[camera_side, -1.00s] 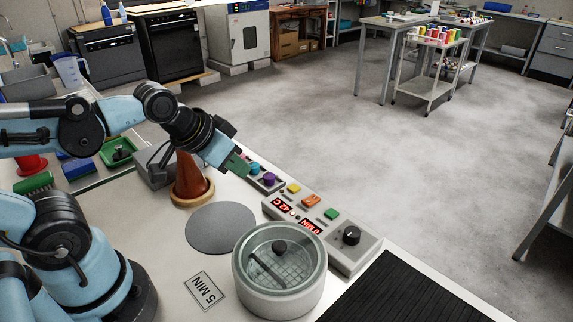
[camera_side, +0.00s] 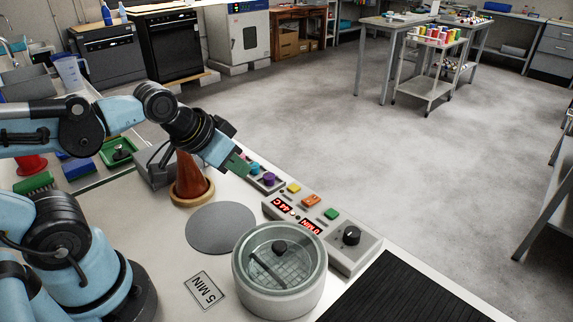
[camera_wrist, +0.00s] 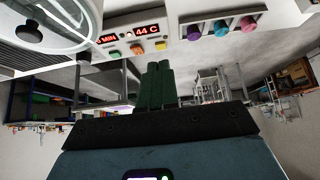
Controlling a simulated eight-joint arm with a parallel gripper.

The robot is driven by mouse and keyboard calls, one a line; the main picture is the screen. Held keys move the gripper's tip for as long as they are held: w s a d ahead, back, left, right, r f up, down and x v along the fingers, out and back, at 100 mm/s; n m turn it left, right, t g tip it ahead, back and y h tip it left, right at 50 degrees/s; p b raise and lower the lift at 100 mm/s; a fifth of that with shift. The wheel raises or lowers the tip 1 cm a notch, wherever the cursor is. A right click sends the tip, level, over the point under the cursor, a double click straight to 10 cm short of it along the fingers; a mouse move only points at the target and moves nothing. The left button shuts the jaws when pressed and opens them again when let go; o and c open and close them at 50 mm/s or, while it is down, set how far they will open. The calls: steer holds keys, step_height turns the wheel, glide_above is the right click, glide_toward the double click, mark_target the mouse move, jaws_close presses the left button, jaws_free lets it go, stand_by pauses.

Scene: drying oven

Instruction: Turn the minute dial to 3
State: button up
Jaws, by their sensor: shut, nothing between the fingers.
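The black minute dial (camera_side: 351,236) sits at the right end of the grey control box (camera_side: 345,262) in the side view. Its exact pointer setting is too small to read. Red displays on the box show about 44 C (camera_side: 285,207) and a minutes reading (camera_side: 311,227) that looks like 0 MIN. My gripper (camera_side: 242,166) has green fingers, shut and empty, above the blue and purple knobs, well left of the dial. The fingers also show in the wrist view (camera_wrist: 157,84). A card reading 5 MIN (camera_side: 206,290) lies on the bench.
A round vessel with a glass lid (camera_side: 280,270) stands just in front of the control box. Yellow, orange and green (camera_side: 331,214) buttons line the box. A grey disc (camera_side: 221,228), an orange cone (camera_side: 190,180) and a black ribbed mat (camera_side: 400,290) are nearby.

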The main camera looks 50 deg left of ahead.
steer(key=shift+o, duration=2.3)
steer(key=shift+w+d+r, duration=0.2)
steer(key=shift+w, duration=0.05)
steer(key=o, duration=0.6)
steer(key=shift+n+g+h, duration=0.3)
steer(key=shift+n+g, duration=0.1)
steer(key=shift+g, duration=0.5)
steer(key=w+d+r, duration=0.2)
steer(key=w+d, duration=0.1)
steer(key=shift+w+d+r, duration=0.1)
steer(key=shift+d+r, duration=0.1)
steer(key=n+g, duration=0.2)
steer(key=g, duration=0.3)
glide_toward(352, 231)
steer(key=f, duration=0.8)
steer(key=shift+w+d+f, duration=0.1)
steer(key=shift+d+f, duration=0.2)
steer(key=shift+c, duration=0.4)
steer(key=c, duration=1)
